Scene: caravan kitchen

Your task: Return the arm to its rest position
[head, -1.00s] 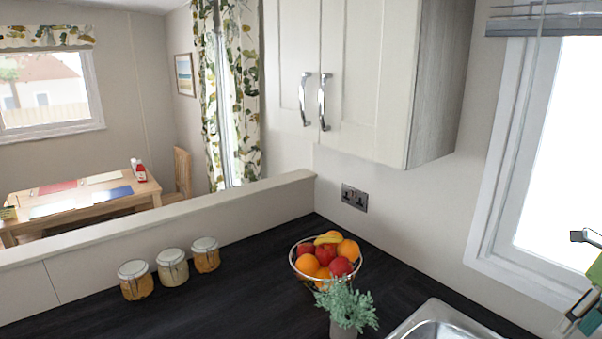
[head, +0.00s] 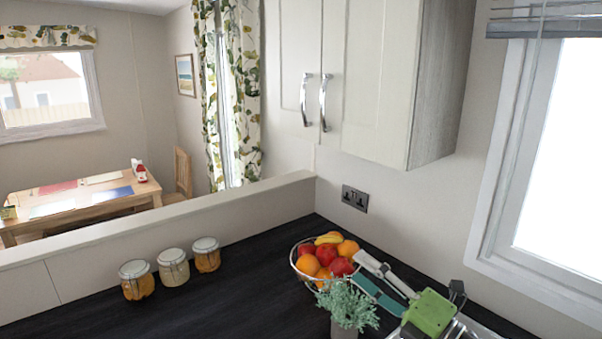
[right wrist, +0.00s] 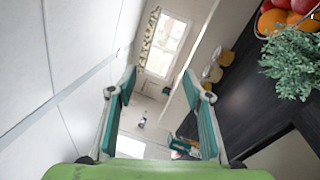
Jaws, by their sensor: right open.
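My right gripper (head: 364,270) is in the head view at the lower right, above the counter by the sink. Its green body is at the lower right and its fingers point up and left, overlapping the right side of the fruit bowl in the picture. I cannot tell how far it is from the bowl. In the right wrist view the two teal-padded fingers (right wrist: 160,95) stand wide apart with nothing between them, so it is open and empty. My left gripper is not in view.
A wire fruit bowl (head: 293,262) and a potted plant (head: 346,300) stand on the dark counter (head: 235,295). Three glass jars (head: 173,267) stand further left. A wall cupboard (head: 370,80) hangs above. A window (head: 560,150) is at right. The counter's middle is clear.

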